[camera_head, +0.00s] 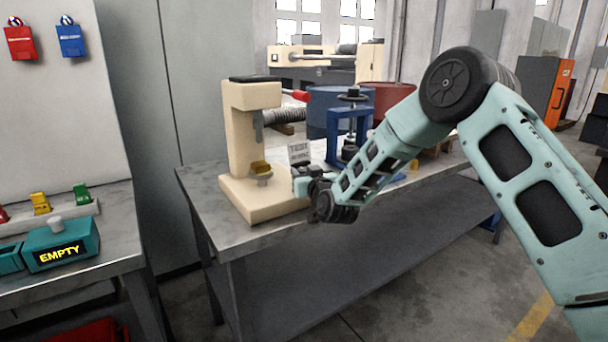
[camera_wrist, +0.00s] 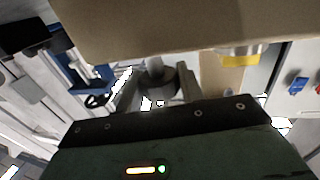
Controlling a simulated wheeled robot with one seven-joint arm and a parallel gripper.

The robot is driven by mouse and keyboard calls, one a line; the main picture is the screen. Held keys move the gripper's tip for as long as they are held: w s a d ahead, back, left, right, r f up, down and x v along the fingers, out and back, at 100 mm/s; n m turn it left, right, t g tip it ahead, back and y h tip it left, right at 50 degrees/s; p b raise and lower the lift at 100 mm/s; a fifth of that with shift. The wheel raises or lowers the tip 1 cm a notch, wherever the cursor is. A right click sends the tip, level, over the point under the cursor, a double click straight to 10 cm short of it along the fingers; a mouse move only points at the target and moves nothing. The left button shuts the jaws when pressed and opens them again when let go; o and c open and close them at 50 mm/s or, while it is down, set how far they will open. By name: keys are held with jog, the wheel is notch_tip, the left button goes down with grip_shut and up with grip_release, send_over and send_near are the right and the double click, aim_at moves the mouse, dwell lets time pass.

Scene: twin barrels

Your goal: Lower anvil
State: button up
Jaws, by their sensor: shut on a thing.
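A cream tester (camera_head: 235,140) stands on the metal bench, with a grey spindle (camera_head: 258,127) hanging from its head. Below it a small grey anvil (camera_head: 264,182) rises from the base and bears a yellow block (camera_head: 260,168). A clear gap separates block and spindle. The wrist view, seen upside down, shows the anvil (camera_wrist: 240,47) and yellow block (camera_wrist: 240,61) to the right of my fingers. My gripper (camera_head: 299,184) is at the right side of the tester's base. In the wrist view my gripper (camera_wrist: 157,88) is shut on a grey round knob (camera_wrist: 155,76) beside the base.
A blue press (camera_head: 347,135) and a small grey sign (camera_head: 299,153) stand behind my arm. Blue (camera_head: 325,108) and red (camera_head: 385,96) barrels stand beyond the bench (camera_head: 205,185). At left, a teal box (camera_head: 60,245) reading EMPTY sits on another table.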

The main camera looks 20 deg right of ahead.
jog(key=o, duration=1)
jog(key=shift+c, duration=0.2)
jog(key=s+d+b, duration=0.1)
jog(key=s+b, duration=0.1)
jog(key=s, duration=1.5)
jog(key=shift+s+d, duration=0.2)
jog(key=shift+d, duration=0.2)
jog(key=s+a+r+n+g+y+p, duration=0.35)
jog(key=s+a+g+p, duration=0.25)
jog(key=s+a+g, duration=0.7)
jog(key=s+d+r+n+g+h+p, duration=0.1)
jog(key=s+d+r+g+h+p, duration=0.1)
jog(key=s, duration=0.9)
jog(key=s+d+r+n+g+h+p, duration=0.2)
jog(key=s+g+p, duration=0.1)
jog(key=s, duration=0.9)
jog(key=shift+s+d+r+h, duration=0.15)
jog(key=shift+d+r+h, duration=0.1)
jog(key=shift+d+h, duration=0.1)
